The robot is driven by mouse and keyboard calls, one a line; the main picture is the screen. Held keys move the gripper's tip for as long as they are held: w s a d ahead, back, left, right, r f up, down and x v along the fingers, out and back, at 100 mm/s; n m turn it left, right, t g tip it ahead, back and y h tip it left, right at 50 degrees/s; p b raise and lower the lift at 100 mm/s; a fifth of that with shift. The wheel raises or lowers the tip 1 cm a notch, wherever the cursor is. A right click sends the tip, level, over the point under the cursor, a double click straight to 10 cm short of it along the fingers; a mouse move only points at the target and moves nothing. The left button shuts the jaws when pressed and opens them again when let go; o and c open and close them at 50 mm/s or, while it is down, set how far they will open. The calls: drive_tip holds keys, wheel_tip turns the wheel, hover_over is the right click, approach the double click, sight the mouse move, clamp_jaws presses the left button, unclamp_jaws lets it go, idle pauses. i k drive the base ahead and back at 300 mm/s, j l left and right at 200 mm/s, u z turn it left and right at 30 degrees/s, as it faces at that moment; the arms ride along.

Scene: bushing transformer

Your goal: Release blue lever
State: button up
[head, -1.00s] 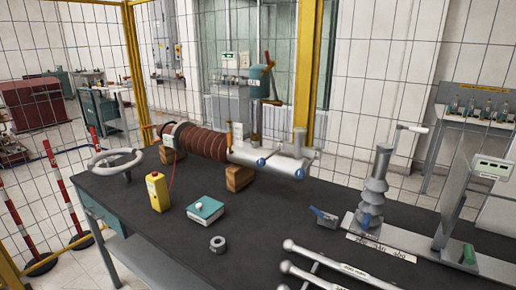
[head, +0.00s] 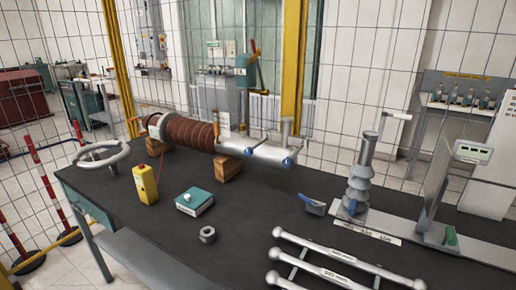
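A small blue lever (head: 312,205) lies low on the dark tabletop in the head view, right of the middle. It is just left of the grey ribbed post and its metal base plate. A blue part (head: 351,207) also shows at the foot of the ribbed post (head: 361,180). I cannot tell whether the lever is joined to the post or base. My gripper is not in view.
The dark table (head: 250,215) holds a brown ribbed bushing (head: 185,131) on wooden blocks, a handwheel (head: 97,155), a yellow box (head: 145,184), a teal box (head: 195,201) and a grey nut (head: 207,235). Metal rods (head: 340,265) lie at the front right. Mesh fencing stands behind.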

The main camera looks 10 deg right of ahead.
sight(318, 207)
drive_tip(key=i+l, duration=0.1)
drive_tip(key=i, duration=0.75)
